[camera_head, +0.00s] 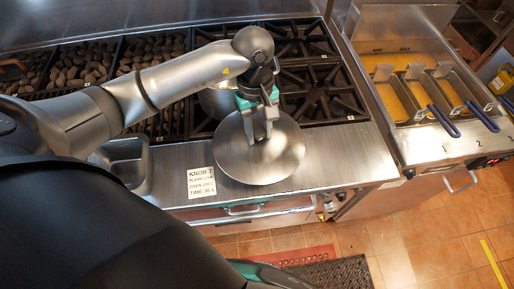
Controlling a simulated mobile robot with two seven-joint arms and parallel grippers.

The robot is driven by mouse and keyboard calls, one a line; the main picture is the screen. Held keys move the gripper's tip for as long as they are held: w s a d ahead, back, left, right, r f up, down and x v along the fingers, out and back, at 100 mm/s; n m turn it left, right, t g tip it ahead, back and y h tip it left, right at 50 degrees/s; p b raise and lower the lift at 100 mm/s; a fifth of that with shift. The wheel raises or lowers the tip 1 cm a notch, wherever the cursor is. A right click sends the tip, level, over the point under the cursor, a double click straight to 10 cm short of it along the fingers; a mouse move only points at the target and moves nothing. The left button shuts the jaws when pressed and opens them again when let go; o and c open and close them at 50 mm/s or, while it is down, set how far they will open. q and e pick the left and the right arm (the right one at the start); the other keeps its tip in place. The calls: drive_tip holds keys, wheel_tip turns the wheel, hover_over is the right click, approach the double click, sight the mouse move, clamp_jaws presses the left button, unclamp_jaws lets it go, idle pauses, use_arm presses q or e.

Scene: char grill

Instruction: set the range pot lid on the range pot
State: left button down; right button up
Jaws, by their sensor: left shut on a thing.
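The range pot lid (236,158) is a large round grey metal disc in the middle of the view. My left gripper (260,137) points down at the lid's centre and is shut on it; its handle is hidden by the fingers. The lid is over the front steel ledge of the range, and I cannot tell how high above it. The range pot (217,103) is a rounded metal shape behind the lid, mostly hidden by my left arm and gripper. My right gripper is out of view.
Black burner grates (321,92) lie right of the pot, and a charcoal grill bed (82,63) lies left. A metal container (127,160) and a paper sign (202,183) are at the front ledge. A fryer with baskets (413,88) stands at the right.

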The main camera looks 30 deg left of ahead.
use_arm(q)
wheel_tip(320, 180, down, 10)
drive_tip(key=shift+f, duration=0.15)
idle(0.3)
drive_tip(key=shift+f, duration=0.2)
drive_tip(key=shift+c, duration=2.4)
unclamp_jaws()
